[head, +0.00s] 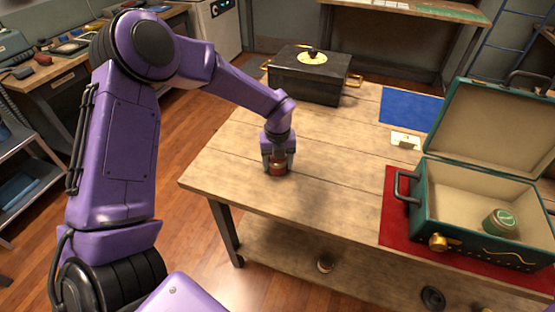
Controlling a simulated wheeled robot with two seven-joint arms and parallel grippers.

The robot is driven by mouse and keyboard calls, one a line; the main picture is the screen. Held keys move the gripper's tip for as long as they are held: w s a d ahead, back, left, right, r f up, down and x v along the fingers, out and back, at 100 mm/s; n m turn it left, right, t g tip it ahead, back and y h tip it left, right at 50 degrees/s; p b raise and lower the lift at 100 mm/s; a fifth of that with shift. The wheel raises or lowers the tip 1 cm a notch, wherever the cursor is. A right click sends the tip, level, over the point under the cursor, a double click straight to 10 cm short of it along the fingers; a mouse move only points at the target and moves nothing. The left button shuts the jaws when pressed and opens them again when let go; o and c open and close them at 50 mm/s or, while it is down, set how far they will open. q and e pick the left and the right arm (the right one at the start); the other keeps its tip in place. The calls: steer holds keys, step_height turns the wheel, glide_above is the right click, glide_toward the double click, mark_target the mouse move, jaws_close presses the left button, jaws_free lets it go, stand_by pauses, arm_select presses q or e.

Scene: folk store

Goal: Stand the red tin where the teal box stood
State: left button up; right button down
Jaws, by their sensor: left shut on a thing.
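My left gripper (277,168) points down at the near left part of the wooden table. It is shut on the red tin (278,169), which shows only in part between the fingers. The tin is at or just above the tabletop; I cannot tell which. The teal box (463,229) stands open at the right on a red mat (396,222), its lid tilted back. A small green tin (499,222) is inside it. My right gripper is not in view.
A black chest (305,85) with brass handles stands at the table's back left. The table's middle is clear.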

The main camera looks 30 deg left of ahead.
arm_select(q)
steer(key=shift+f, duration=0.2)
steer(key=o, duration=1.1)
steer(key=shift+r, duration=0.25)
step_height(320, 180, up, 12)
steer(key=b, duration=0.1)
